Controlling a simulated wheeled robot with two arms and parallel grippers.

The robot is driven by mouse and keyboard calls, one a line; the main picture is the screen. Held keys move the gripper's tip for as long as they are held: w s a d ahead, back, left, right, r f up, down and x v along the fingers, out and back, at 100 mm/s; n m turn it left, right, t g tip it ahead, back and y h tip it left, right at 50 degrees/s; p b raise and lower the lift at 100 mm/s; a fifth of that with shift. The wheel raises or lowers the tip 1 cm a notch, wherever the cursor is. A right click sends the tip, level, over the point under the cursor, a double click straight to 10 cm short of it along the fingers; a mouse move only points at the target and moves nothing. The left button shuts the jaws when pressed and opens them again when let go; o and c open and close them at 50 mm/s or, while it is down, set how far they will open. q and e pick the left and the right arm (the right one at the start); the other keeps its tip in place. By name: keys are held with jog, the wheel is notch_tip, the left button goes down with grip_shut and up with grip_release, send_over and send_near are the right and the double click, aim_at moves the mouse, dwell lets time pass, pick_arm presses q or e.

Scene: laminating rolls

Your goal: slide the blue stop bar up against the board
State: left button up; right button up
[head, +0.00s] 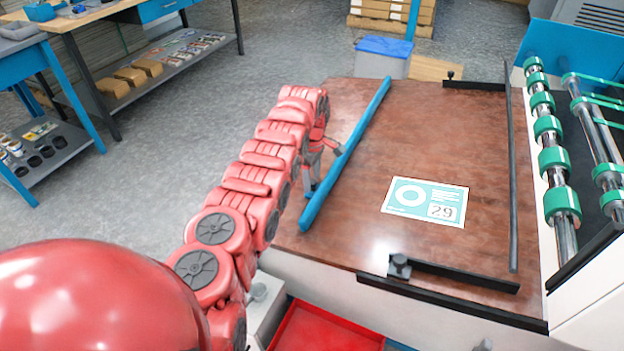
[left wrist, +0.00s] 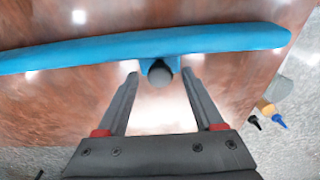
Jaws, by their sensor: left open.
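The blue stop bar (head: 345,155) lies aslant across the left part of a brown tabletop (head: 440,120). A flat white and teal printed piece marked 29 (head: 405,195), seemingly the board, lies to its right with bare brown surface between them. My left gripper (head: 320,158) is at the bar's left side near its middle. In the left wrist view the bar (left wrist: 220,40) runs across the top, and my open left gripper (left wrist: 161,72) has its fingers on either side of the bar's round grey knob (left wrist: 159,77). Contact with the knob cannot be told. My right gripper is not in view.
A thin dark bar (head: 512,170) and green-ringed rollers (head: 553,160) stand right of the printed piece. Black rails (head: 450,275) edge the near side. A grey bin with a blue lid (head: 384,55) is behind the tabletop. A red tray (head: 325,330) is below its near edge.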

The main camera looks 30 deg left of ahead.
pick_arm(q)
jog(key=shift+f, duration=0.1)
grip_shut()
dwell(0.3)
dwell(1.1)
